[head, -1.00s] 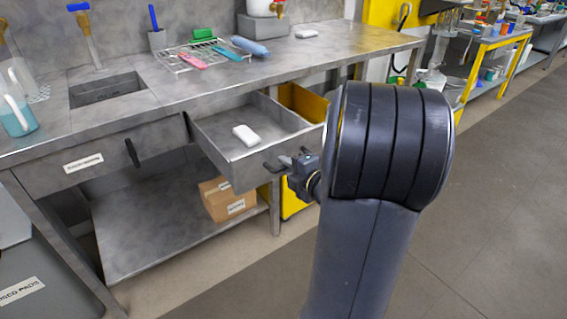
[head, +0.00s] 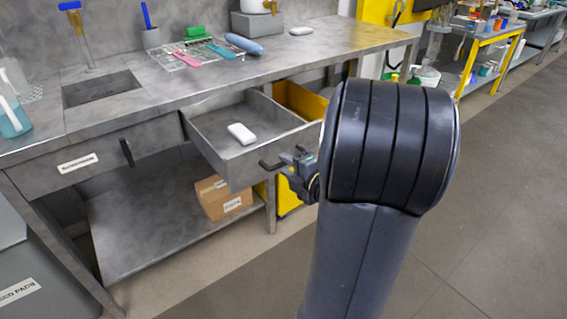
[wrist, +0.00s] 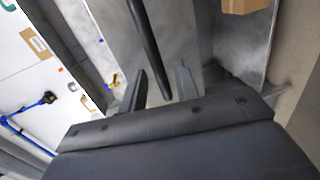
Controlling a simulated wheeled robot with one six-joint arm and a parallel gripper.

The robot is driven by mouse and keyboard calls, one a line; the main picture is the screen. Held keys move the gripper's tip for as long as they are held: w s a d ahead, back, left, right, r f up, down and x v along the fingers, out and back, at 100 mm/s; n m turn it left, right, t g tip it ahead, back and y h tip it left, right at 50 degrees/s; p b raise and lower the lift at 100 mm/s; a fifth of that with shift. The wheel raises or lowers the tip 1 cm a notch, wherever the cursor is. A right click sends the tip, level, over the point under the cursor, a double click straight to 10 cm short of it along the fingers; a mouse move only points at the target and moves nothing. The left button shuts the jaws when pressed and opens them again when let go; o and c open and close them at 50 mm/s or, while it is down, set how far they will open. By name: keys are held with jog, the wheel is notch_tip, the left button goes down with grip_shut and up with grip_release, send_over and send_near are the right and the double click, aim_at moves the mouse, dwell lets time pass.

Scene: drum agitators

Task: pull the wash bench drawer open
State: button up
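The grey metal drawer (head: 218,160) of the wash bench (head: 150,88) stands well open, with a white block (head: 241,133) lying inside. Its dark bar handle (head: 270,165) sticks out from the front and also shows in the wrist view (wrist: 147,40). My gripper (head: 290,160) is at the handle, to its right in the head view. In the wrist view my gripper (wrist: 160,85) has its two fingers apart. The handle's near end lies between them, with a visible gap on both sides. My arm hides part of the area right of the drawer.
A second, shut drawer (head: 95,158) with a label and dark handle is at the left. A cardboard box (head: 210,199) sits on the lower shelf. A yellow bin (head: 300,101) stands behind the open drawer. The floor (head: 480,220) at the right is clear.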

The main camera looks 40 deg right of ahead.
jog(key=p+v, duration=0.1)
jog(key=v, duration=0.7)
jog(key=shift+s, duration=0.3)
jog(key=shift+b+x, duration=0.75)
jog(key=shift+x, duration=4.8)
jog(key=shift+r, duration=0.15)
